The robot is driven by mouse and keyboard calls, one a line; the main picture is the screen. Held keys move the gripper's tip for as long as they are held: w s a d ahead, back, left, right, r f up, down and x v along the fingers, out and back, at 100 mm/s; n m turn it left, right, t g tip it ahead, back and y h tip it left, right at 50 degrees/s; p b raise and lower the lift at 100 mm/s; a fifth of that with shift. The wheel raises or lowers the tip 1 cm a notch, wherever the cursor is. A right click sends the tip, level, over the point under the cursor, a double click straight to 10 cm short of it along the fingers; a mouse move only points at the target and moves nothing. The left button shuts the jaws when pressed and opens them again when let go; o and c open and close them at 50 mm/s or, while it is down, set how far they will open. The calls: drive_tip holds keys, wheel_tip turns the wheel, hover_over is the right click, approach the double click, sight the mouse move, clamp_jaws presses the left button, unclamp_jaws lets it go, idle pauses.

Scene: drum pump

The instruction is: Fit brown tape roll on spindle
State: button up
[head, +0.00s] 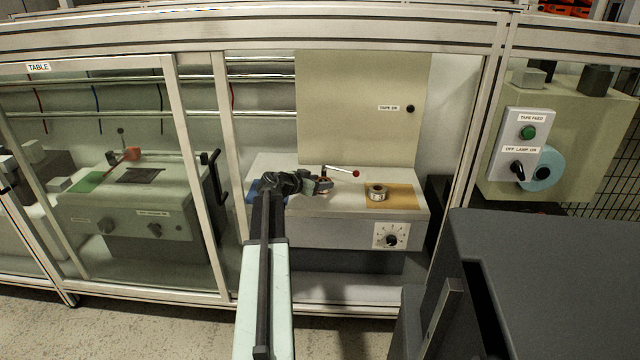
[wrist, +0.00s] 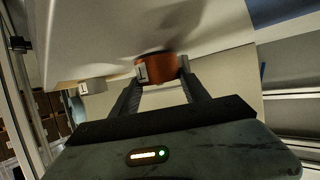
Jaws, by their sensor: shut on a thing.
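My gripper (head: 318,187) reaches over the pale worktop in the open middle bay. In the wrist view its two fingers (wrist: 162,76) are shut on an orange-brown roll (wrist: 159,67), the brown tape roll, held close to a pale surface. I cannot make out a bare spindle; a thin upright with a red-knobbed lever (head: 345,171) stands just behind the gripper.
A grey-tan roll (head: 377,192) sits on a tan mat (head: 405,197) right of the gripper. A beige panel (head: 350,125) rises behind. A glass door (head: 110,220) covers the left bay. At right, a light-blue roll (head: 546,165) hangs beside the tape feed box (head: 525,143).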

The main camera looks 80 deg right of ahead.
idle(0.4)
drive_tip(key=o, duration=1.6)
drive_tip(key=shift+a, duration=0.1)
drive_tip(key=p+v, duration=0.3)
drive_tip(key=v, duration=0.5)
